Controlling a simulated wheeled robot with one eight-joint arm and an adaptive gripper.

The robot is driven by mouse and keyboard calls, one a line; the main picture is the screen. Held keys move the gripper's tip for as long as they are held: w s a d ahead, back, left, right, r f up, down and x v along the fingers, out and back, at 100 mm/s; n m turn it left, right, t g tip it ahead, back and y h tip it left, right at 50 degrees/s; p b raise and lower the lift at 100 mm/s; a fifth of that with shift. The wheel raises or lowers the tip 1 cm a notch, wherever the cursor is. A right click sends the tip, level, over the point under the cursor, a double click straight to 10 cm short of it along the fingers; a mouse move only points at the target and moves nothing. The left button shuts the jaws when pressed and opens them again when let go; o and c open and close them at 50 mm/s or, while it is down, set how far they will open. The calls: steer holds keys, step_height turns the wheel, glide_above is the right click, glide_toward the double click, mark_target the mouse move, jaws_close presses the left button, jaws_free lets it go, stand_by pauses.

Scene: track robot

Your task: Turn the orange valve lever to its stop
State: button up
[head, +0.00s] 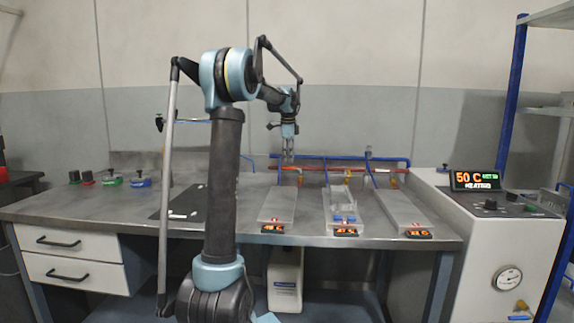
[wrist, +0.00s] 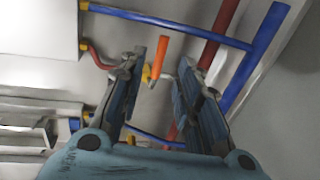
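The orange valve lever (wrist: 161,58) shows in the wrist view as a short straight bar with a yellow part at its lower end. It lies between the two fingers of my gripper (wrist: 160,66), with a gap on each side. The fingers are apart, and I see no clear contact with the lever. In the head view my gripper (head: 288,157) points down at the blue and red pipes behind the bench. The lever cannot be made out clearly there.
A blue pipe (head: 335,157) and a red pipe (head: 325,169) run along the bench back. Several pale plates with lit displays, including the left one (head: 278,205), lie in front. A heating unit (head: 500,240) stands at the right. The bench front left (head: 90,208) is clear.

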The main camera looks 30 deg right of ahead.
step_height(320, 180, up, 7)
steer(key=s+a, duration=0.1)
steer(key=shift+r, duration=0.15)
steer(key=shift+s, duration=0.1)
stand_by(0.5)
